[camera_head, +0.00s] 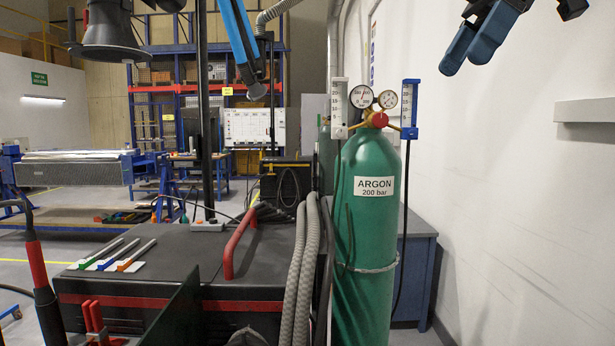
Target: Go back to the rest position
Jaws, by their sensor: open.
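My gripper (503,22) shows at the top right, in front of the white wall and right of the gas cylinder's gauges. Its blue finger points down and left, and another dark part of it shows further right at the top edge. The jaws are open and I see nothing held between them. The rest of the gripper and the arm are cut off by the top edge. No mark of a rest position shows.
A green argon cylinder (366,225) with gauges stands below left of my gripper. A dark welding cabinet (170,268) with a red handle (238,240), hoses (300,260) and several rods is in front. A fume hood (110,30) hangs upper left. A wall ledge (585,110) juts at right.

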